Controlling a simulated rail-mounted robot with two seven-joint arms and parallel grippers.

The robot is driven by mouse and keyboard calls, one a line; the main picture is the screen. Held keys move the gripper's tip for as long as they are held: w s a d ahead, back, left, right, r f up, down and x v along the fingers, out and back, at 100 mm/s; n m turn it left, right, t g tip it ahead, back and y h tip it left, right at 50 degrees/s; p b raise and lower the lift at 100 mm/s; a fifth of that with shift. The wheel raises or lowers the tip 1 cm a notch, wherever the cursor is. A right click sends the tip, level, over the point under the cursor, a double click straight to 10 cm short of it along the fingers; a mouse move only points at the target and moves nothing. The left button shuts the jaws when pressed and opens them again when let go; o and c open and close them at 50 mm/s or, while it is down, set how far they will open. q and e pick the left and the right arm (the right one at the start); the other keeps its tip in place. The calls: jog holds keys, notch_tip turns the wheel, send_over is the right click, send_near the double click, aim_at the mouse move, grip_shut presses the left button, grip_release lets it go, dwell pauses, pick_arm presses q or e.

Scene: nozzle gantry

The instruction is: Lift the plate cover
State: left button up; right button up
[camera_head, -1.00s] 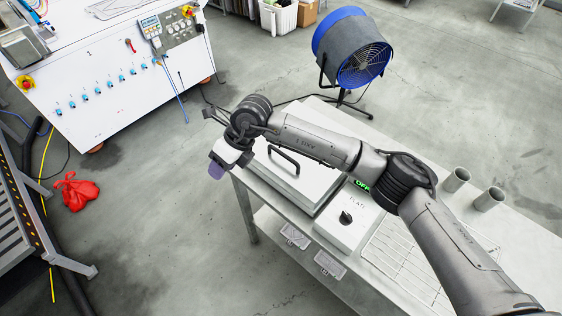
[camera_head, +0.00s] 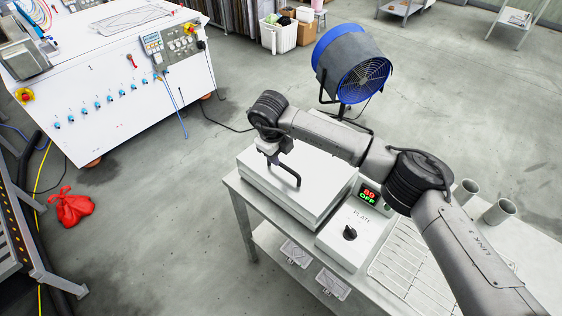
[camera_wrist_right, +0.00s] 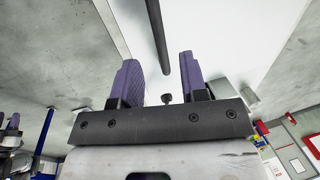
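The plate cover (camera_head: 318,178) is a white square lid with a dark bar handle (camera_head: 289,172) on top. It lies flat and closed on the plate unit (camera_head: 345,238) on the bench. My right gripper (camera_head: 270,148) is at the far left end of the handle, above the cover; its fingers are mostly hidden in the head view. In the right wrist view, its two purple fingers (camera_wrist_right: 157,75) are open, with the handle (camera_wrist_right: 157,35) showing in the gap between them over the white cover (camera_wrist_right: 225,35). I see no contact.
A display (camera_head: 369,195) reads 80 and OFF beside a black knob (camera_head: 350,233). A wire rack (camera_head: 405,255) and two grey cups (camera_head: 500,211) are on the bench at right. A blue fan (camera_head: 352,62) stands behind.

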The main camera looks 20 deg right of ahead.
aim_at(282, 164)
jog(key=shift+w+d+f, duration=0.15)
jog(key=shift+d+f, duration=0.05)
jog(key=shift+f, duration=1.05)
jog(key=shift+w+d+f, duration=0.1)
jog(key=shift+d+f, duration=0.1)
jog(key=shift+f, duration=1)
jog(key=shift+c, duration=0.2)
grip_shut()
